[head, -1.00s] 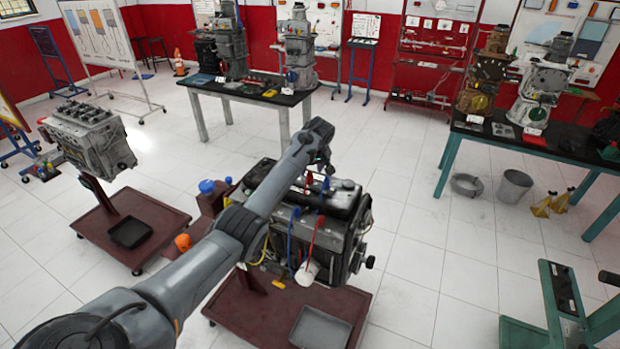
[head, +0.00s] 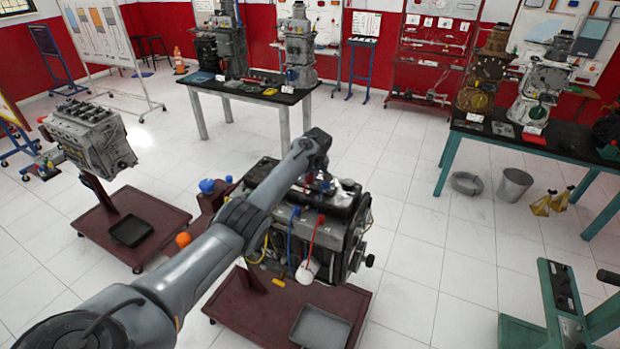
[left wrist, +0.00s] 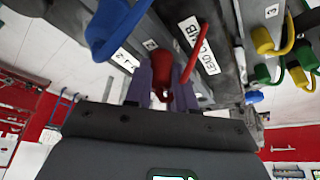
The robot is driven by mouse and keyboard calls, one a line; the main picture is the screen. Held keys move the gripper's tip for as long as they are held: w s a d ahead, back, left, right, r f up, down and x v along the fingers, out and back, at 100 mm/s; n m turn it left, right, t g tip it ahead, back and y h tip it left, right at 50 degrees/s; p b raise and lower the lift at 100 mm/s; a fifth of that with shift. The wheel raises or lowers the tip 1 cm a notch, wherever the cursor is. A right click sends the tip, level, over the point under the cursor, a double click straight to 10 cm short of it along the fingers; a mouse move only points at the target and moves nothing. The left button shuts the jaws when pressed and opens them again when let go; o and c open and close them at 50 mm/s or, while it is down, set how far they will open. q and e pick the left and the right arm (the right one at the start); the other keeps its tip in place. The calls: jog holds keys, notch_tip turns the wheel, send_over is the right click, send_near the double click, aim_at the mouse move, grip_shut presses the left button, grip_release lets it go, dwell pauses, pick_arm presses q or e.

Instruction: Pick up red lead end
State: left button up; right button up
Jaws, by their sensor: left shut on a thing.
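The red lead end (left wrist: 165,84) is a red boot between the two purple-grey fingers of my left gripper (left wrist: 162,92) in the left wrist view. The fingers are shut on it, close to the engine's top and its white labels. A red lead (left wrist: 195,48) runs beside it. In the head view my left gripper (head: 319,180) is down at the top of the engine (head: 330,228), and what it grips is mostly hidden there. A red lead (head: 313,236) hangs down the engine's near side. My right gripper is out of view.
A blue lead (left wrist: 118,28) is close left of the fingers in the left wrist view; yellow (left wrist: 270,42) and green (left wrist: 298,75) leads are at right. The engine stands on a dark red stand (head: 255,310) with a grey tray (head: 320,326).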

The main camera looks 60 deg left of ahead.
pick_arm(q)
grip_shut()
jog(key=shift+r, duration=0.15)
jog(key=shift+r, duration=0.2)
notch_tip(320, 180, up, 3)
jog(key=shift+r+b, duration=0.15)
jog(key=shift+b, duration=0.35)
jog(key=w+d+r+b, duration=0.2)
jog(key=d+r, duration=0.5)
jog(key=d, duration=0.4)
jog(key=shift+w, duration=0.85)
